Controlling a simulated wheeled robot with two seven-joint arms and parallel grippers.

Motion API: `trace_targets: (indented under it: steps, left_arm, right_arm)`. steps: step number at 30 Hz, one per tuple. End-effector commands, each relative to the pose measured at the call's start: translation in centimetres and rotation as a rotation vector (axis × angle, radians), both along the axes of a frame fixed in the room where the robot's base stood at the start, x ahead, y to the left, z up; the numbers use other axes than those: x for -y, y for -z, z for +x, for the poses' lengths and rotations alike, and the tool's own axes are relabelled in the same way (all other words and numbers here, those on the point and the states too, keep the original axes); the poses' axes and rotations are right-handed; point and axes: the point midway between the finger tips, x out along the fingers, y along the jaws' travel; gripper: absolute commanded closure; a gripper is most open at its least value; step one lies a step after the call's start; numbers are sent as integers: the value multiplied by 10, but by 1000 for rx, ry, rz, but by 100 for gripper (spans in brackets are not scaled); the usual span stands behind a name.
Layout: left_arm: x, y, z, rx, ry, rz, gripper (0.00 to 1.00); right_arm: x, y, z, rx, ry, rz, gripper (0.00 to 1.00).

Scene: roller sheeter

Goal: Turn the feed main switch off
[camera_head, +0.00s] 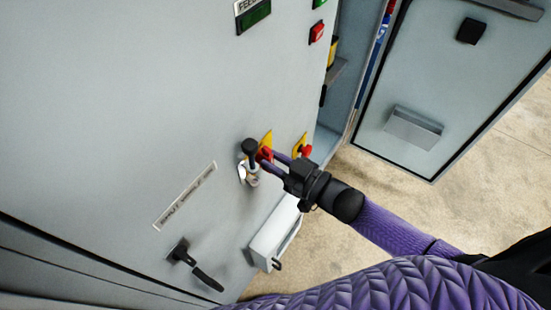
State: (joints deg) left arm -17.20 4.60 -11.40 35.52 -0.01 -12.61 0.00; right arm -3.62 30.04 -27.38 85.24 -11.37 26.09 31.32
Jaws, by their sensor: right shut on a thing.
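The feed main switch (264,153) is a red handle on a yellow plate, on the grey cabinet front near the middle of the head view. My right gripper (262,161) reaches in from the right, and its fingers are shut on the red handle. The fingers hide part of the handle, so I cannot tell its exact angle. My left gripper is not in view.
A black knob (250,146) and a silver fitting (248,173) sit close left of the switch. A red button (305,151) on yellow is to its right. A black lever handle (205,277) is lower left. An open cabinet door (440,90) stands right.

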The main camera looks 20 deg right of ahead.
Motion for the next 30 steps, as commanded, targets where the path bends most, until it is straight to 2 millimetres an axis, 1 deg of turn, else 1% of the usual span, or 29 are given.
trace_targets:
  steps: [5,14,30]
  left_arm:
    - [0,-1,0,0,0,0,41]
    - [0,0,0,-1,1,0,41]
    - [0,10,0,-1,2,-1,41]
  right_arm:
    - [-2,0,-2,68,0,-88,100]
    - [-6,2,-4,239,1,-306,100]
    - [-12,10,-9,556,0,-713,100]
